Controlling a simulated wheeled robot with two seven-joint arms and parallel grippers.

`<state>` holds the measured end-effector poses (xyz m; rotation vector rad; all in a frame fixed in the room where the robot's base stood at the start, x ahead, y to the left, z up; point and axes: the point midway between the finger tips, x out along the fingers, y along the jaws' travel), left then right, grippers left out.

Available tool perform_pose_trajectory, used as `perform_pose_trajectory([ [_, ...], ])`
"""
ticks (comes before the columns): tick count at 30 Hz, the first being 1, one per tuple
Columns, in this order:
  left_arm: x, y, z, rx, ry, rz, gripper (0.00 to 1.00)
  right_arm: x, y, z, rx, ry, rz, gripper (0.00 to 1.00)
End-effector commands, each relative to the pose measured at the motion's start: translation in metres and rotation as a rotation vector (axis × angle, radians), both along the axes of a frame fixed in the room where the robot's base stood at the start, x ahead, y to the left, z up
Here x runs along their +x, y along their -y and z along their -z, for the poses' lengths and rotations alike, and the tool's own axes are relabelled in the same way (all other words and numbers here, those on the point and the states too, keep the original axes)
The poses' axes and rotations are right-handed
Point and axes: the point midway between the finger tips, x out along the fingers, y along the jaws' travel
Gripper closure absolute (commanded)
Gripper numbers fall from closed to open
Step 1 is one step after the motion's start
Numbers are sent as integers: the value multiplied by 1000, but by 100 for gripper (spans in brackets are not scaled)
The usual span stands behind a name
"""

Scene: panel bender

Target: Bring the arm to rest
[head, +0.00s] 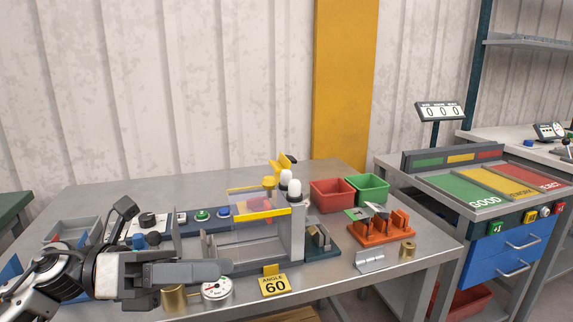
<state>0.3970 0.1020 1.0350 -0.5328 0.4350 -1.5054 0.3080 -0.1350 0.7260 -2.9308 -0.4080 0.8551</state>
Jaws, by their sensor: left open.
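My left arm comes in from the left, and my left gripper (222,268) is over the front left of the metal worktable (90,192). It is seen from the side, with its grey fingers pointing right, and nothing shows held between them. The fingers overlap the view of the panel bender (297,228), which has a clear guard with a yellow edge. A round dial gauge (216,289) and a brass cylinder (174,298) show just below the fingers. I cannot tell the height of the gripper above the table. My right gripper is not in view.
A red bin (331,194), a green bin (368,188) and an orange rack (383,231) are on the right. A sorting stand (460,198) is farther right. The table's back left is clear.

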Motion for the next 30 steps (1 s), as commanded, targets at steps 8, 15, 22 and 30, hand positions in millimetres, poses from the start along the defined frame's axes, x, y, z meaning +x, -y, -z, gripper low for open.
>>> perform_pose_trajectory([
  [8,35,-15,73,-856,-1119,-404,50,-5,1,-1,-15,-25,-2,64],
  [15,-19,-42,230,-1337,-1998,-807,50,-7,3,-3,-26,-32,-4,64],
  [22,-84,-37,297,-1514,-2382,-1010,50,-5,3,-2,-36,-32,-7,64],
  [30,-94,-36,305,-1534,-2436,-1043,50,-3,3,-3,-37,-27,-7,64],
])
